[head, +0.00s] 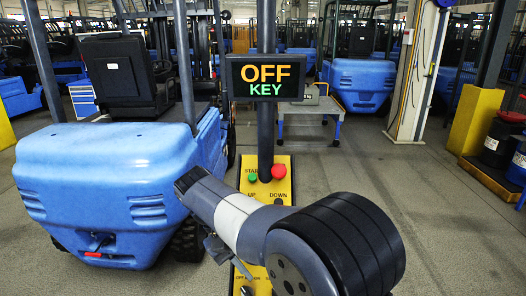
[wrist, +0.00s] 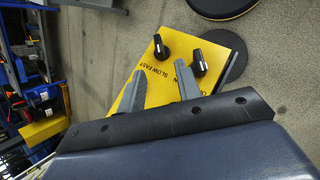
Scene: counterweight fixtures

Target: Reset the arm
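A yellow control panel (head: 280,172) stands at the foot of a dark post in the head view. A black display (head: 265,77) on the post reads OFF and KEY. My arm covers much of the panel's lower part. In the wrist view the panel (wrist: 222,57) shows two black knobs, one (wrist: 160,47) by SLOW FAST and another (wrist: 198,62) to its right. My gripper (wrist: 161,68) is open and empty, its two grey fingers apart over the panel near the knobs.
A blue forklift (head: 110,170) stands close on the left. More blue forklifts (head: 360,80) fill the back. A small grey table (head: 310,105) is behind the post. A yellow barrier (head: 475,120) and drums (head: 500,145) stand right. The floor between is clear.

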